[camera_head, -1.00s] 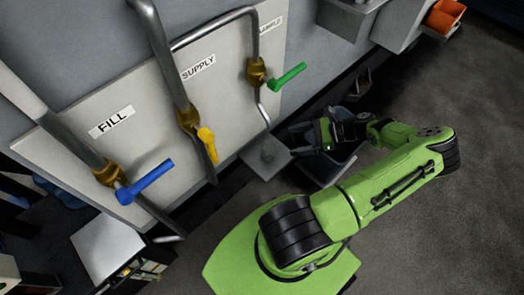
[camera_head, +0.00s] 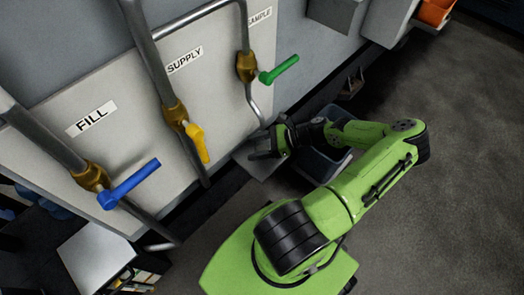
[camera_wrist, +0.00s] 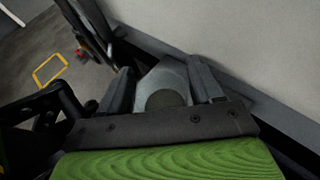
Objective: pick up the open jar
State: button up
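The open jar is a small grey round vessel. In the wrist view its dark round mouth (camera_wrist: 166,100) shows between my two fingers, partly cut off by the gripper body. My gripper (camera_wrist: 163,80) is open there, with one finger on each side of the jar. Contact with the jar cannot be made out. In the head view my gripper (camera_head: 262,146) is at the small grey shelf (camera_head: 258,168) below the sample pipe, and it largely hides the jar.
A wall panel (camera_head: 215,75) carries pipes with a blue handle (camera_head: 130,184), a yellow handle (camera_head: 197,142) and a green handle (camera_head: 279,70); the green one is just above my gripper. A dark bin (camera_head: 322,163) stands beside the shelf. Open floor (camera_head: 450,150) lies to the right.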

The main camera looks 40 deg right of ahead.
jog(key=c, duration=0.7)
jog(key=shift+c, duration=0.2)
jog(key=shift+r, duration=0.1)
